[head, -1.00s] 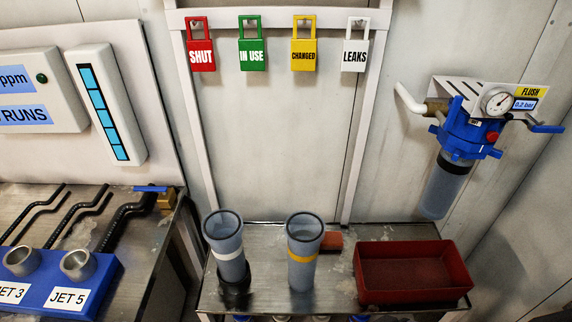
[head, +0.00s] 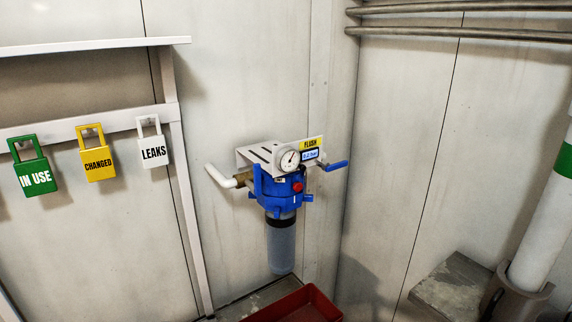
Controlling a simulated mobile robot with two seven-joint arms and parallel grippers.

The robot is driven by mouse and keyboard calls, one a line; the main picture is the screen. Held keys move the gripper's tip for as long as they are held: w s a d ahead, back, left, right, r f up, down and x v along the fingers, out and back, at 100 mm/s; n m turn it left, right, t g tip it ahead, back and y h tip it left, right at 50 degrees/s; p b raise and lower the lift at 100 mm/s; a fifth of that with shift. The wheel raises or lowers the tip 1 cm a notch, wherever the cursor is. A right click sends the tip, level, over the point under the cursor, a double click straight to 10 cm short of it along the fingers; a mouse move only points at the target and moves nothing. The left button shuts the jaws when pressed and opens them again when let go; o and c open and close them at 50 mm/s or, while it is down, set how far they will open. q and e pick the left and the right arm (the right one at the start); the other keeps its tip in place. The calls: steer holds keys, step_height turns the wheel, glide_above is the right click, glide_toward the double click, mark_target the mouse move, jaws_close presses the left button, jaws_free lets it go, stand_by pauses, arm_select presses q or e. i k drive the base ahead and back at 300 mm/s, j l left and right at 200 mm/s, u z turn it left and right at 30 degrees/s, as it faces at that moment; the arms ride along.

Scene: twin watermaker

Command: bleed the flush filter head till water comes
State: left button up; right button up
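The flush filter head (head: 283,190) is blue and hangs from a white bracket on the wall, near the middle of the head view. A clear grey bowl (head: 281,246) is fitted under it. A red button (head: 298,187) sits on its front right. A round gauge (head: 290,159) stands above it, beside a yellow FLUSH label (head: 311,143) and a small blue display too small to read surely. A blue lever handle (head: 335,165) points right. A white pipe (head: 217,176) joins at the left through a brass fitting. No water shows outside. Neither gripper is in view.
A red tray (head: 299,304) stands below the filter, cut by the bottom edge. Green IN USE (head: 35,178), yellow CHANGED (head: 98,164) and white LEAKS (head: 153,151) tags hang from a rail at left. Pipes run along the upper right; a white column (head: 545,225) stands at far right.

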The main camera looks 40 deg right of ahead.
mark_target(298, 187)
steer(key=z, duration=1.15)
